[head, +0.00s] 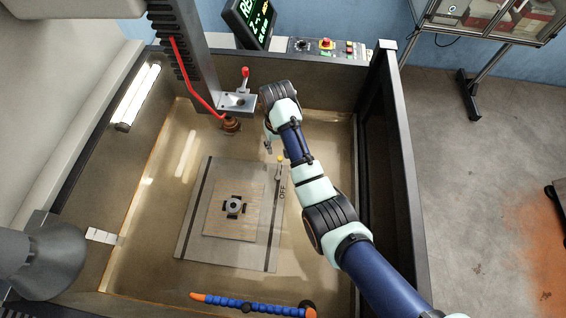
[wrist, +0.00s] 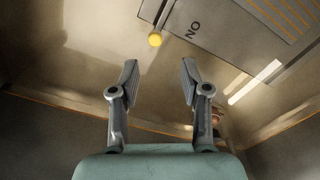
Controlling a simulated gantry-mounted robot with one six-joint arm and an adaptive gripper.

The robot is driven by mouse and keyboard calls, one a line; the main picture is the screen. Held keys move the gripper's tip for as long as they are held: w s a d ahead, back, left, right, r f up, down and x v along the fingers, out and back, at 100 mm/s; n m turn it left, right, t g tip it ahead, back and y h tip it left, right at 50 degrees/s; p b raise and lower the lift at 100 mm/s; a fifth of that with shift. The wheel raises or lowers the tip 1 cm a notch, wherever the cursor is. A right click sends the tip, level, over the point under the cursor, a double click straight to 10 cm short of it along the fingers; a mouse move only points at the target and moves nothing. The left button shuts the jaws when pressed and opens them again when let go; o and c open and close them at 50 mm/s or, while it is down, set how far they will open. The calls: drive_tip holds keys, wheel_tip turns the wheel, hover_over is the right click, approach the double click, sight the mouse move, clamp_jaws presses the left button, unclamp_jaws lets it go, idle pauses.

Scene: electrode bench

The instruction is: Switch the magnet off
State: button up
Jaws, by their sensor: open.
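The magnet chuck is a flat grey plate (head: 200,225) in the tank. Its lever with a yellow knob (head: 280,159) is at the plate's right edge; the knob also shows in the wrist view (wrist: 155,40). In the head view the lever points away from the printed OFF label (head: 283,193). In the wrist view the knob is beside the printed ON label (wrist: 193,29). My gripper (head: 268,147) is beyond the knob in the head view. In the wrist view it is open and empty (wrist: 157,75), with the knob ahead of and apart from the fingertips.
A workpiece with a round centre (head: 234,205) sits on the plate. An electrode head (head: 230,124) with a red cable hangs left of my gripper. Tank walls (head: 400,170) surround the area. A blue hose with orange ends (head: 245,304) lies at the front.

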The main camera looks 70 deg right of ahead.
sight(280, 158)
drive_tip(key=shift+s+d+f, duration=0.25)
drive_tip(key=shift+s+d, duration=0.05)
drive_tip(key=shift+s, duration=0.05)
wheel_tip(280, 158, down, 8)
drive_tip(key=shift+a+r+b, duration=0.1)
drive_tip(key=shift+b, duration=0.55)
clamp_jaws()
